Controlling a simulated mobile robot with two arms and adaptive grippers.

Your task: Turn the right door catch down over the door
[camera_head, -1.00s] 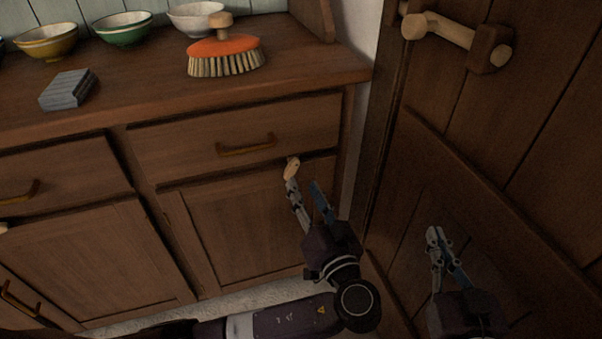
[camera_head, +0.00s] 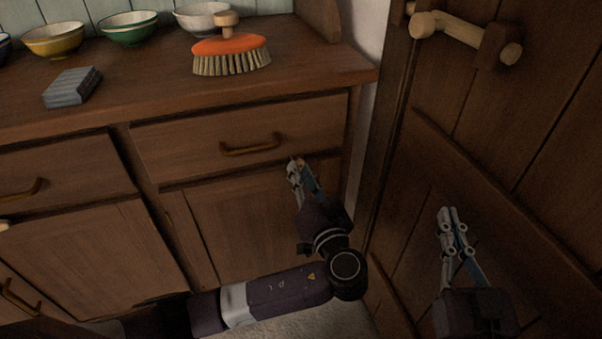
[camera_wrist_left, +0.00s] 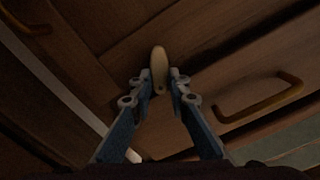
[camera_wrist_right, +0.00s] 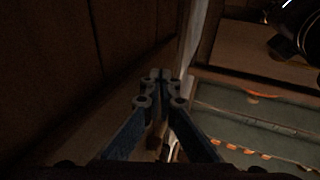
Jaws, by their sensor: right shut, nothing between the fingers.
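The right door catch is a small pale wooden peg (camera_wrist_left: 158,62), set at the top of the right cupboard door (camera_head: 235,235) just under the drawer. In the left wrist view it stands lengthwise between the fingertips. My left gripper (camera_head: 304,171) is at the catch, a finger on each side, and looks shut on its near end. In the head view the fingers hide most of the catch. My right gripper (camera_head: 453,212) is shut and empty, in front of the brown plank door at the right; it also shows shut in the right wrist view (camera_wrist_right: 160,77).
The drawer handle (camera_head: 251,146) is close above and left of my left gripper. A wooden bar latch (camera_head: 462,33) juts from the plank door at upper right. An orange brush (camera_head: 231,52), a grey block (camera_head: 72,88) and several bowls stand on the counter.

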